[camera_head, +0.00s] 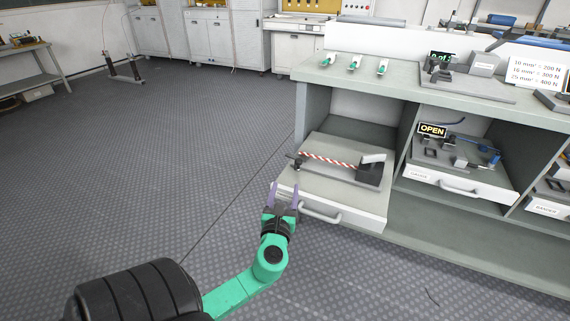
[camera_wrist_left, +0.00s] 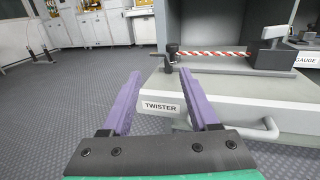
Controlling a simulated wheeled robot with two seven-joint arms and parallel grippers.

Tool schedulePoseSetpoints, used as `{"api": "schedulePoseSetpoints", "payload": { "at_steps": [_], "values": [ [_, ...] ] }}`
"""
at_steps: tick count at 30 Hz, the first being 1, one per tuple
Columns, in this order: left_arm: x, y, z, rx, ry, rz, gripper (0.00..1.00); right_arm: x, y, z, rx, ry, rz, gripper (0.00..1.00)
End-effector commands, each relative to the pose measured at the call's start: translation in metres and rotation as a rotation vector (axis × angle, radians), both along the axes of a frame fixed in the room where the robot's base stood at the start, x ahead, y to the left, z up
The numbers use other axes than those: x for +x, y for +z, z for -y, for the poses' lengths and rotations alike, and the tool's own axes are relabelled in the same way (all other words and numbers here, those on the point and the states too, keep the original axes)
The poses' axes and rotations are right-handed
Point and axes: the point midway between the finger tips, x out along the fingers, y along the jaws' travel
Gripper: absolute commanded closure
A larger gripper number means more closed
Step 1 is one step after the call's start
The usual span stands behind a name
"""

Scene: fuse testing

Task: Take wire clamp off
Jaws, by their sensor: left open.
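A red-and-white striped wire (camera_head: 330,159) lies across a grey fixture on the open drawer labelled TWISTER (camera_head: 335,203). It also shows in the left wrist view (camera_wrist_left: 215,53). A dark clamp-like post (camera_wrist_left: 172,57) stands at the wire's left end. A dark block with a light lever (camera_head: 370,170) stands at its right end. My left gripper (camera_head: 283,193) is open and empty, just in front of and left of the drawer. Its purple fingers (camera_wrist_left: 165,95) point towards the drawer front, apart from the post. My right gripper is not in view.
The drawer handle (camera_head: 322,215) sticks out from the drawer front. The workbench top (camera_head: 400,82) overhangs the drawer. A second drawer with a gauge and an OPEN sign (camera_head: 432,131) is to the right.

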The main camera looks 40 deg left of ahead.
Motion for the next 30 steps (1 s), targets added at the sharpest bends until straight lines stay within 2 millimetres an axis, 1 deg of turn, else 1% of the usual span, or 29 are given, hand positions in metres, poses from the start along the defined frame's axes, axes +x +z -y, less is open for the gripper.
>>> {"api": "schedulePoseSetpoints", "payload": {
  "at_steps": [1,2,3,5,8,12,18,21,24,30],
  "values": [
    [-0.004,-0.001,0.011,-0.005,-0.054,-0.006,0.39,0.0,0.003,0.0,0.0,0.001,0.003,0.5],
    [-0.004,0.0,0.015,-0.008,-0.074,-0.007,0.39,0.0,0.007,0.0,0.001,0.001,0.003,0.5],
    [-0.003,0.002,0.017,-0.012,-0.088,-0.007,0.39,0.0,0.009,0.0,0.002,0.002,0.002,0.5],
    [0.002,0.003,0.015,-0.012,-0.091,-0.006,0.39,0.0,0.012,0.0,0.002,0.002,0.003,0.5],
    [0.017,0.004,0.005,-0.011,-0.086,-0.003,0.39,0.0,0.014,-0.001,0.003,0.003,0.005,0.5],
    [0.049,0.004,-0.014,-0.01,-0.084,-0.002,0.39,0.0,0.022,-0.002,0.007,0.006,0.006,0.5],
    [0.094,0.002,-0.042,-0.011,-0.082,-0.003,0.39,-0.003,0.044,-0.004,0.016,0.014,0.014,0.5],
    [0.11,0.002,-0.051,-0.011,-0.082,-0.005,0.39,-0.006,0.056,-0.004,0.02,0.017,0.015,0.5],
    [0.118,0.002,-0.056,-0.01,-0.082,-0.005,0.39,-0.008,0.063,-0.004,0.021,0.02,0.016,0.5],
    [0.12,0.003,-0.057,-0.012,-0.083,-0.007,0.39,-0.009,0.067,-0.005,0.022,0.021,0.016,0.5]
  ]
}}
